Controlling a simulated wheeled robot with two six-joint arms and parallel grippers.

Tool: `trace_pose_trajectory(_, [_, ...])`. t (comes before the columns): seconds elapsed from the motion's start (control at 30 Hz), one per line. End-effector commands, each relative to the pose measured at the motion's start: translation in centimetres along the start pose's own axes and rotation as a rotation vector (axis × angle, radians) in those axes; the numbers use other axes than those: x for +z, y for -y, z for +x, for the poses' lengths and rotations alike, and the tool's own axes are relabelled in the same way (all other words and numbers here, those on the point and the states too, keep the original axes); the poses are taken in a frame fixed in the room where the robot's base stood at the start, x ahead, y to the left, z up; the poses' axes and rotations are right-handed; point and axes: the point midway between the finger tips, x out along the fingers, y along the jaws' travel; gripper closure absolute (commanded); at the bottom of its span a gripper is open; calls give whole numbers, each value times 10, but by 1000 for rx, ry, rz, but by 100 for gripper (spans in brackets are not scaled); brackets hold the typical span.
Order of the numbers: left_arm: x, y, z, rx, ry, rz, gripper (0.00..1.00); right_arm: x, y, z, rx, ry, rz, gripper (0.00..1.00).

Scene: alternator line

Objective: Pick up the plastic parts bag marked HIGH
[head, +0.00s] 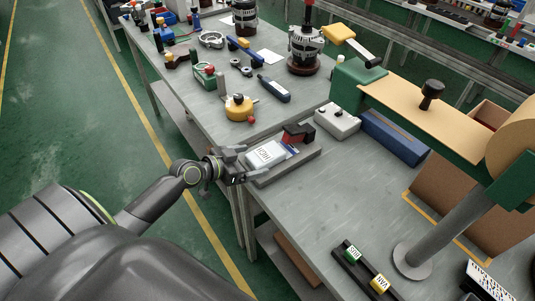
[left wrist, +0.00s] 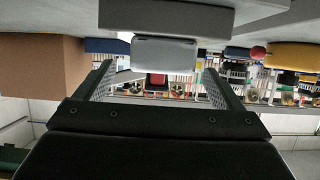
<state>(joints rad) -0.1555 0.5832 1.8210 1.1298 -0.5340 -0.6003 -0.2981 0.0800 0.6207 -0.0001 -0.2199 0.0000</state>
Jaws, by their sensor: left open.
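The parts bag marked HIGH (head: 266,155) is a whitish flat packet with dark print. It lies on a grey tray (head: 303,163) at the near-left edge of the workbench. My left gripper (head: 240,168) is at the bench edge, just left of the bag, open and empty. In the left wrist view the pale end of the bag (left wrist: 165,54) shows ahead, between and beyond the two open fingers of the gripper (left wrist: 158,82). Whether a finger touches the bag cannot be told. My right gripper is not in view.
A red and black item (head: 298,133) sits on the tray behind the bag. A white box (head: 337,121) and a blue box (head: 394,136) stand to its right. A yellow round part (head: 239,107) lies behind.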

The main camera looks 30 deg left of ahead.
Motion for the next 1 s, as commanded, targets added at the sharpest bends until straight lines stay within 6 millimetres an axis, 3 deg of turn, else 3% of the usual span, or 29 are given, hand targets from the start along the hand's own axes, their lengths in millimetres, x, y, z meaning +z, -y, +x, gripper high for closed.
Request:
trace_pose_trajectory(0.27, [-5,1,16,0,-2,-2,11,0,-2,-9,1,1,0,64])
trace_pose_trajectory(0.6, [-7,2,55,0,-1,-2,11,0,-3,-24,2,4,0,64])
trace_pose_trajectory(0.93, [-5,2,60,1,0,0,11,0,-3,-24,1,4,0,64])
trace_pose_trajectory(1.0, [-5,2,60,1,0,0,20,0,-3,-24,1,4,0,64])
